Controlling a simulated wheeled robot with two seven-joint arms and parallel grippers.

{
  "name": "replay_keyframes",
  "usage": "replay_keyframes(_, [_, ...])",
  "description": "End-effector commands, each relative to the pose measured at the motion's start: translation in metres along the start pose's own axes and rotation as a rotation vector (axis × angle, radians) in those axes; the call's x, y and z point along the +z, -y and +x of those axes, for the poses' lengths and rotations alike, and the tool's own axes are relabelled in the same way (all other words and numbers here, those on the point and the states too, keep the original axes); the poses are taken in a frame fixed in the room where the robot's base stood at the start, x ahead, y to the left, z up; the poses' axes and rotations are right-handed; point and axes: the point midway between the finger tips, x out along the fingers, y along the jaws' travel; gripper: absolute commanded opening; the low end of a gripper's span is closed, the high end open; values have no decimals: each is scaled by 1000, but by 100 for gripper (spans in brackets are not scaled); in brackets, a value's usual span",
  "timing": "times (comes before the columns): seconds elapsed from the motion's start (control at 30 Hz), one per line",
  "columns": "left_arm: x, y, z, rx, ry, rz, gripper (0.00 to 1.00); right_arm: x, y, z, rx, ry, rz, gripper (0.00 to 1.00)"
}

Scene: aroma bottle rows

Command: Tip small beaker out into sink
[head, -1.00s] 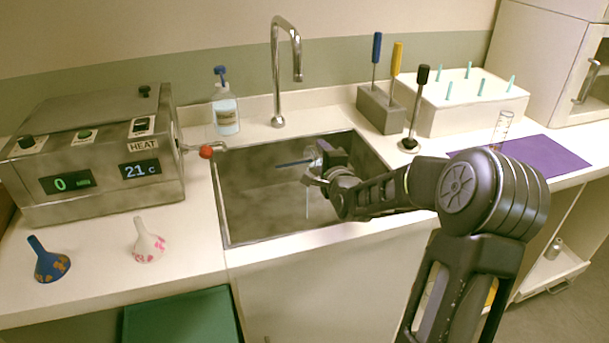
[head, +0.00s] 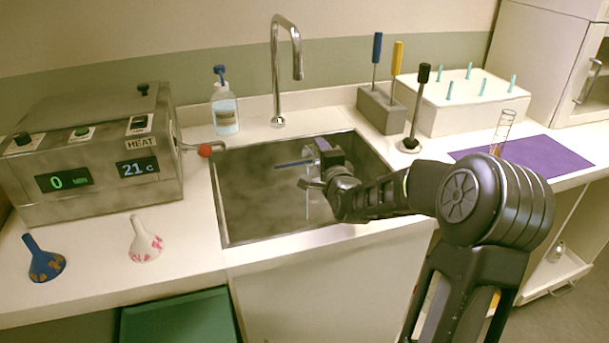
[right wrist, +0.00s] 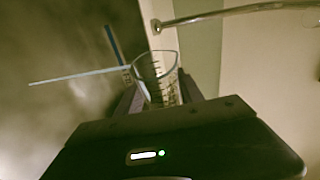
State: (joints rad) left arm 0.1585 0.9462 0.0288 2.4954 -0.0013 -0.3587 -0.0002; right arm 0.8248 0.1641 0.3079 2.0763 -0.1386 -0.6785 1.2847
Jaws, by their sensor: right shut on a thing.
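The small beaker (right wrist: 157,85) is clear glass with dark graduation marks, held between the fingers of my right gripper (right wrist: 160,98) in the right wrist view. It is tipped over on its side. In the head view my right gripper (head: 318,175) is above the sink (head: 255,200), and the beaker is hard to make out there. A thin pale streak (right wrist: 75,76) runs from the beaker's mouth; in the head view it hangs straight down into the sink (head: 307,205), like a stream of liquid. A blue stick (head: 292,164) shows beside the gripper. My left gripper is out of view.
The faucet (head: 297,60) arches behind the sink. A heater box (head: 95,160) with a red-tipped lever (head: 205,150) stands left, a wash bottle (head: 225,110) behind. Two funnels (head: 146,243) are at front left. A tool block (head: 382,110), white rack (head: 460,112) and purple mat (head: 540,160) lie right.

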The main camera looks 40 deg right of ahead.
Motion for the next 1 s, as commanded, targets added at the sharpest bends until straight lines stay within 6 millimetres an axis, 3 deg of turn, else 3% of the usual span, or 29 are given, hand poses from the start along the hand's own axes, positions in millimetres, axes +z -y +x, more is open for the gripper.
replay_keyframes(1.0, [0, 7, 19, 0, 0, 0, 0, 3, 4, -2, -41, -16, -111, 3])
